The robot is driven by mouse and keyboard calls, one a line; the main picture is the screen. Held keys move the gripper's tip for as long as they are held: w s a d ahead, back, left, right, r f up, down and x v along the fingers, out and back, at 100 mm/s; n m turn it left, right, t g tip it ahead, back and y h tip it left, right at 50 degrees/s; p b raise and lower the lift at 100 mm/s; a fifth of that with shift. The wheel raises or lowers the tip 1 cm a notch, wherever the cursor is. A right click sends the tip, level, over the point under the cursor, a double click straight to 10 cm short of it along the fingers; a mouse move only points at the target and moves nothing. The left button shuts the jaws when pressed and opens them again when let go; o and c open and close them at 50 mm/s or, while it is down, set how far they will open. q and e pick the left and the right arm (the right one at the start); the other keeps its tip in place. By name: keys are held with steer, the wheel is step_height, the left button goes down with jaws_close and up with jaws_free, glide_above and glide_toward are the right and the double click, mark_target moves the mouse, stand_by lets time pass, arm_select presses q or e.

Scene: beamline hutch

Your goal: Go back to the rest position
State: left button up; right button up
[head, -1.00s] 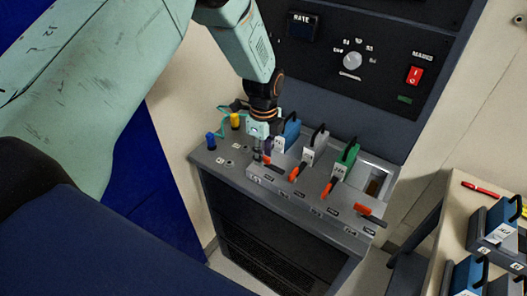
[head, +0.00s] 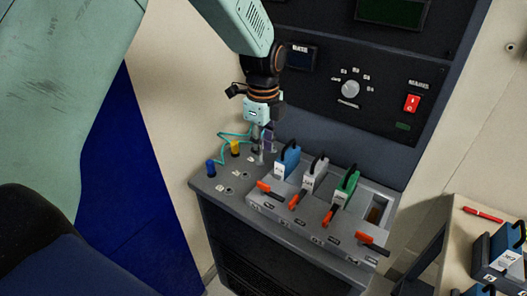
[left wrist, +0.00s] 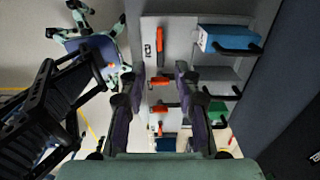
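My left gripper (head: 264,156) hangs over the back left of the grey console (head: 228,205), left of the blue module. In the left wrist view its two fingers (left wrist: 157,92) stand apart with nothing held between them. A blue module (head: 287,160), a grey module (head: 314,174) and a green module (head: 345,186) stand in the console's slots. Several orange levers (head: 298,199) line up in front of them. The blue module also shows in the left wrist view (left wrist: 222,39). My right gripper is in neither view.
A yellow plug (head: 235,148) and a blue plug (head: 210,168) with a teal cable are left of the gripper. The panel with a knob (head: 348,89) and red switch (head: 411,102) rises behind. A side table (head: 452,232) with more modules stands at right.

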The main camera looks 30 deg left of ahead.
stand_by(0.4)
arm_select(q)
steer(key=s+d+f+n, duration=0.2)
steer(key=s+f+n, duration=0.45)
steer(key=f, duration=0.65)
steer(key=s+f+n, duration=0.3)
steer(key=s+n, duration=0.1)
steer(key=s, duration=0.6)
steer(key=s+d+f+n, duration=0.1)
steer(key=s+f+n, duration=0.3)
steer(key=s, duration=0.5)
steer(key=s+f+n, duration=0.3)
steer(key=s+n, duration=0.2)
steer(key=s, duration=0.5)
step_height(320, 180, down, 17)
steer(key=b, duration=1.7)
steer(key=shift+w, duration=0.2)
